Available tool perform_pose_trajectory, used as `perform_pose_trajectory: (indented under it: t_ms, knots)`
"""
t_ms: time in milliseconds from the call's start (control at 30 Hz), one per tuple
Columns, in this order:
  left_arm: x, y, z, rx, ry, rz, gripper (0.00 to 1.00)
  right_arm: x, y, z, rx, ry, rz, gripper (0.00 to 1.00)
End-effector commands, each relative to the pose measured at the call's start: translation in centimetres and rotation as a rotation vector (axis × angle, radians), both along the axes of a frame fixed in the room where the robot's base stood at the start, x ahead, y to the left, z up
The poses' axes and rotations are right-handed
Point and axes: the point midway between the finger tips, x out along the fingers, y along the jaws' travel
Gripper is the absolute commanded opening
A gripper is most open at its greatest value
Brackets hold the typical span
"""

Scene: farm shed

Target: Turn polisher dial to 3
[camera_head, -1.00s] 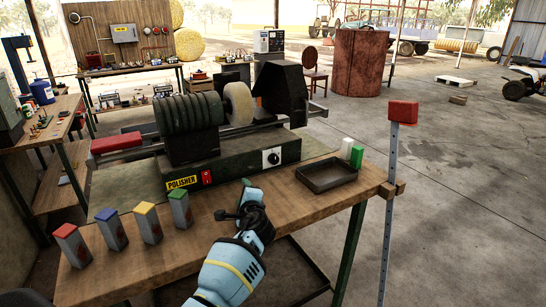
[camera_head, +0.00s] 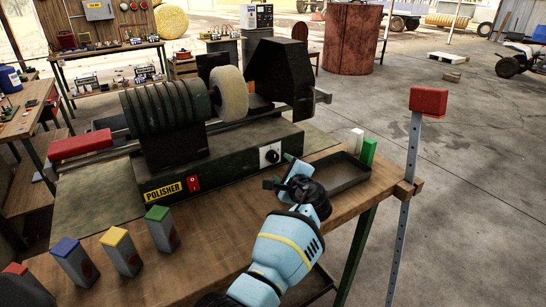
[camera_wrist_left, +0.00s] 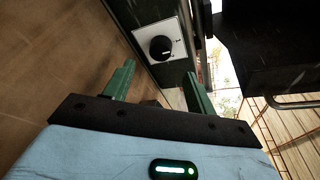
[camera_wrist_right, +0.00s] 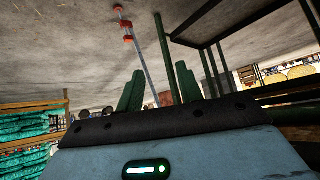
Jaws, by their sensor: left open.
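The polisher (camera_head: 225,165) stands on the wooden bench, with a yellow POLISHER label and a red switch (camera_head: 194,183) on its dark green front. Its black dial (camera_head: 271,156) sits on a white plate at the right end of that front. In the left wrist view the dial (camera_wrist_left: 160,48) shows ahead, between and beyond the fingers; its marks are too small to read. My left gripper (camera_head: 280,173) is open and empty, just in front of the dial and apart from it. My right gripper (camera_wrist_right: 160,92) shows only in its own wrist view, open and empty.
A dark tray (camera_head: 340,175) lies right of the dial, with white and green blocks behind it. Several colour-topped blocks (camera_head: 120,250) stand along the front left of the bench. A post with a red top (camera_head: 428,101) rises at the bench's right end.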

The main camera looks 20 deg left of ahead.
Motion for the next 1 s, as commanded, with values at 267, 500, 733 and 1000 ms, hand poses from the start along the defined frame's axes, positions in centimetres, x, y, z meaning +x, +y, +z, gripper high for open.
perform_pose_trajectory:
  t_ms: [267, 500, 733, 1000]
  knots:
    - [0.5, 0.4, -0.5, 0.001, 0.004, 0.001, 0.56, -0.6, -0.2, -0.7, -0.004, 0.016, 0.005, 0.36]
    - [2.8, 2.3, -1.8, -0.001, 0.010, 0.001, 0.56, -2.7, -0.3, -3.4, -0.010, 0.075, 0.013, 0.36]
    - [5.0, 3.9, -2.2, 0.000, 0.007, 0.001, 0.56, -3.9, -0.2, -5.3, -0.008, 0.108, 0.014, 0.36]
    - [6.0, 4.7, -1.9, -0.001, 0.002, 0.000, 0.56, -3.2, 0.2, -5.5, 0.002, 0.099, 0.003, 0.36]
